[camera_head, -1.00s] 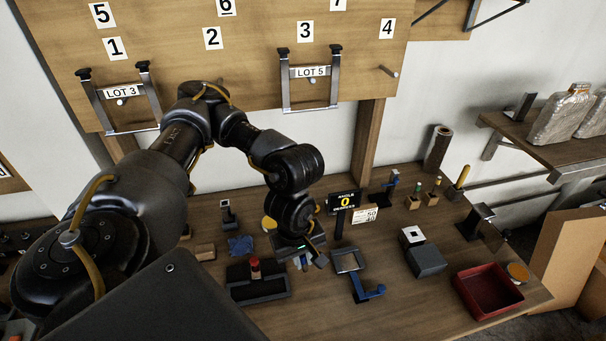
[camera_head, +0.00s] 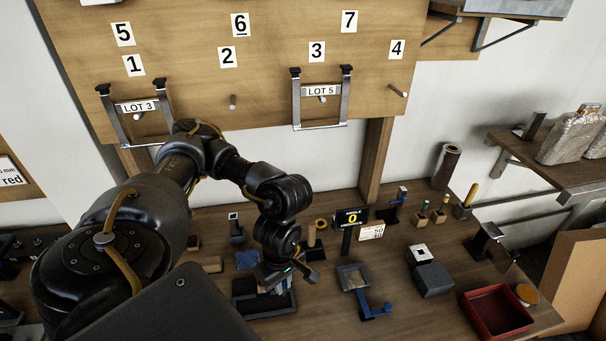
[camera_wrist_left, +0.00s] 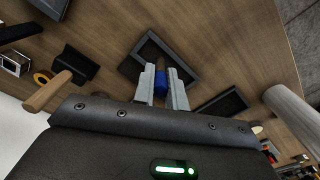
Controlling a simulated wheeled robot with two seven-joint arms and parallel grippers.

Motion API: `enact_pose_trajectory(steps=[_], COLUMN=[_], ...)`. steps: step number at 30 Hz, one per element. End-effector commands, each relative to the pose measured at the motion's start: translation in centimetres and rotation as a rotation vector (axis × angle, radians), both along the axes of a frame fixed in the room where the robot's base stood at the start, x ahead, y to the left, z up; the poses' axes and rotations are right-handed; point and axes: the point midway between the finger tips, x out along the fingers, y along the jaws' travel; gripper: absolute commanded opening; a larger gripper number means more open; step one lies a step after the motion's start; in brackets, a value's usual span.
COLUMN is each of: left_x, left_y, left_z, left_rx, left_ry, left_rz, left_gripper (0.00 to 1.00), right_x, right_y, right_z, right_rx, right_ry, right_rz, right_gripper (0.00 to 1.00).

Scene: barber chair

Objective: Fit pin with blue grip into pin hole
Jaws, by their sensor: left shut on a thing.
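My left gripper (camera_wrist_left: 162,88) is shut on the pin with the blue grip (camera_wrist_left: 161,84). The blue band sits between the two pale fingers in the left wrist view, with a darker length of the pin beyond it. In the head view, the left gripper (camera_head: 277,283) hangs over a dark tray (camera_head: 266,309) on the bench and hides the pin. In the left wrist view, a dark square frame (camera_wrist_left: 141,43) lies behind the fingertips. I cannot make out the pin hole. My right gripper is not in view.
A square-framed fixture with a blue lever (camera_head: 376,311) stands right of the gripper. A wooden peg (camera_head: 311,236) and a display reading 0 (camera_head: 351,217) stand behind. A grey box (camera_head: 433,279) and a red tray (camera_head: 497,312) are farther right.

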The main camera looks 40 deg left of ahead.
Motion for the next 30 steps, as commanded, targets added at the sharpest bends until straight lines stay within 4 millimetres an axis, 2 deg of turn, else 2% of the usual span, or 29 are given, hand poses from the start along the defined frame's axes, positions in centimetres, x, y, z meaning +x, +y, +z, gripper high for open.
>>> enact_pose_trajectory(steps=[6, 9, 12, 18, 23, 30], left_x=[4.5, 5.8, 7.2, 8.4, 8.6, 8.8], left_y=[0.9, 1.2, 1.4, 1.6, 1.7, 1.7], left_z=[-2.3, -4.5, -5.9, -7.1, -7.4, -10.0], left_rx=[0.000, 0.000, -0.001, 0.000, 0.000, -0.002], left_ry=[0.004, 0.007, 0.004, 0.000, 0.001, 0.005], left_rz=[0.008, 0.006, 0.004, 0.000, -0.001, 0.001], left_gripper=[0.00, 0.00, 0.00, 0.00, 0.00, 0.00], right_x=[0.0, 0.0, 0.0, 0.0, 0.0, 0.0], right_y=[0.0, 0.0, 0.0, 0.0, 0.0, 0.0], right_z=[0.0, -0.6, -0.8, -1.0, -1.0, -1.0], right_rx=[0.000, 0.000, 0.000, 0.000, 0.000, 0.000], right_ry=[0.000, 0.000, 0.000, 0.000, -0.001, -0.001], right_rz=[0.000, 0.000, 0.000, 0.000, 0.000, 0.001], right_gripper=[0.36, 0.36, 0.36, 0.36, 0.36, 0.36])
